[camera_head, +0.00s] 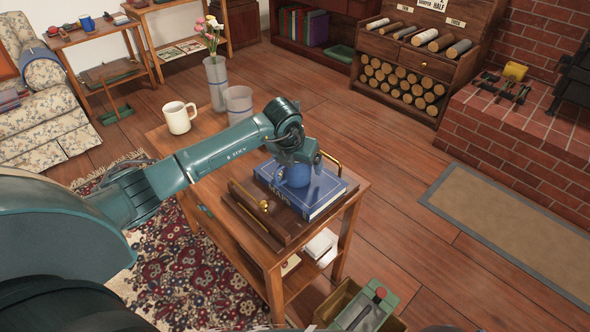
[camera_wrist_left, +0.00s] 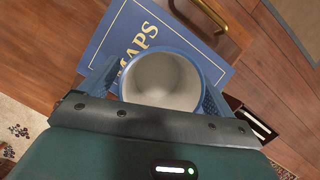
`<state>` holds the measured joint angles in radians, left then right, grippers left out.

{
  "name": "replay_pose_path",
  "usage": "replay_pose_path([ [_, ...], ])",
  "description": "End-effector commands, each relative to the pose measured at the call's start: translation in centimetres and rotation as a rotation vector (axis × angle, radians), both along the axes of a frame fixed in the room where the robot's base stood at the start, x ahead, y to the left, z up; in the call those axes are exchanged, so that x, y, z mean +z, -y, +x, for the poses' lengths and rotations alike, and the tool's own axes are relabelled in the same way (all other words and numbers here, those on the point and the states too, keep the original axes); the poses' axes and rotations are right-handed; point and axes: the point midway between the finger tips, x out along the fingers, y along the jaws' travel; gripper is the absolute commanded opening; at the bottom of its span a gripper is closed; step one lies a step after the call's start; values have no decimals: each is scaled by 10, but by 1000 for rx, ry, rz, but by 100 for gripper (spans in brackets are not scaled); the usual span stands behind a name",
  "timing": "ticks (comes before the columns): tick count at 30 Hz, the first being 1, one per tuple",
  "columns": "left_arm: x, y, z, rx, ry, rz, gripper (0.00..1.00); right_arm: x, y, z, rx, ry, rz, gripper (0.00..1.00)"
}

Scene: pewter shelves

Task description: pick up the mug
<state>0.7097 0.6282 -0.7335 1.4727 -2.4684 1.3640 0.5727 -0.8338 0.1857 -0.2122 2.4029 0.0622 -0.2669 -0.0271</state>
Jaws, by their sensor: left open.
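A blue mug (camera_head: 296,176) with a pale inside stands upright on a blue book (camera_head: 325,196) marked MAPS. In the left wrist view the mug (camera_wrist_left: 160,82) opens toward the camera. My left gripper (camera_head: 299,160) is open and pointed down over the mug, with one finger on each side of it (camera_wrist_left: 157,90). Whether the fingers touch the mug I cannot tell. The gripper hides part of the mug in the head view. A white mug (camera_head: 179,117) stands at the far left of the same table. My right gripper does not show.
The book lies on a brown wooden tray (camera_head: 246,215) with brass handles, on a wooden table (camera_head: 188,146). A grey vase (camera_head: 217,82) with flowers and a grey cup (camera_head: 239,102) stand at its back. A box (camera_head: 345,302) is at the bottom right.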

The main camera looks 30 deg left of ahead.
Motion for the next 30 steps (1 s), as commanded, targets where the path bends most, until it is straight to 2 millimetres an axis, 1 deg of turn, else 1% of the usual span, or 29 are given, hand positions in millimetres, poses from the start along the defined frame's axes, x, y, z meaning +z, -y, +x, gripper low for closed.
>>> replay_pose_path([
  [2,0,0,0,0,0,0,89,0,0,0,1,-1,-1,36],
  [3,0,0,0,0,0,0,88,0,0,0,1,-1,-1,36],
  [23,1,0,0,0,0,0,34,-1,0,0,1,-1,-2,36],
  [24,2,0,1,0,3,-1,32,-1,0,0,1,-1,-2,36],
  [30,3,0,1,0,3,-1,32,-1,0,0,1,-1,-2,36],
])
